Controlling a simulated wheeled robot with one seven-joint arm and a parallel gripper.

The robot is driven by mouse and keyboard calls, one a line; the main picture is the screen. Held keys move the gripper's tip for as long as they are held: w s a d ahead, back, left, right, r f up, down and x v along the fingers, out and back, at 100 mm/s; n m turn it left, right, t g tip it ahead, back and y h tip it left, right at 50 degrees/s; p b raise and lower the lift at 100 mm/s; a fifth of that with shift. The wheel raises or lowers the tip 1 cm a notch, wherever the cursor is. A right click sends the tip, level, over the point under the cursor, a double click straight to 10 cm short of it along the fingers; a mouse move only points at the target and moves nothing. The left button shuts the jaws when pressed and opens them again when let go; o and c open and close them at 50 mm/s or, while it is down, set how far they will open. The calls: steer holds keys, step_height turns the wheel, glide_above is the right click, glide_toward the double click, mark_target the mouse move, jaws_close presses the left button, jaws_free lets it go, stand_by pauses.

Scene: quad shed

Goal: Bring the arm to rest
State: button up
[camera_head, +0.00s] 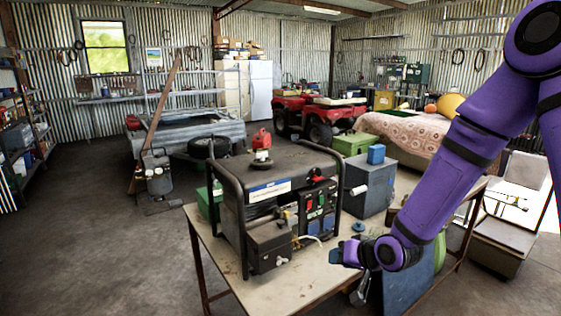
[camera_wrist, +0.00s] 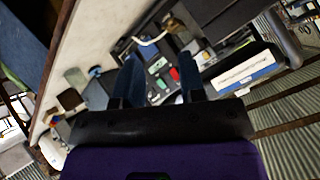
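My purple arm (camera_head: 440,190) reaches down from the upper right in the head view. My gripper (camera_head: 337,254) is at its end, in front of the generator's right side and over the front part of the table. In the wrist view my gripper (camera_wrist: 160,72) has its two dark fingers apart, with nothing between them. Beyond the fingers is the generator's control panel (camera_wrist: 165,78) with red and green parts. Whether the fingers touch the generator cannot be told.
The black-framed generator (camera_head: 275,180) stands on the worktable (camera_head: 300,285). A red-topped item (camera_head: 262,145) sits on it. A grey box (camera_head: 370,188) with a blue block (camera_head: 376,154) is behind my gripper. The floor (camera_head: 90,240) at left is largely clear.

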steer(key=s+d+r+g+h, duration=0.1)
steer(key=s+d+r+h, duration=0.2)
steer(key=s+d+r, duration=0.45)
steer(key=s+d+r+h, duration=0.2)
steer(key=d+r+h, duration=0.15)
steer(key=r, duration=0.75)
steer(key=s+d+r+g, duration=0.1)
steer(key=s+r, duration=0.4)
steer(key=s, duration=0.4)
steer(key=s+d+r, duration=0.2)
steer(key=s+r, duration=0.3)
steer(key=s, duration=0.4)
steer(key=shift+s+d+g, duration=0.2)
steer(key=shift+d+g, duration=0.1)
steer(key=shift+g, duration=0.1)
steer(key=shift+y, duration=0.25)
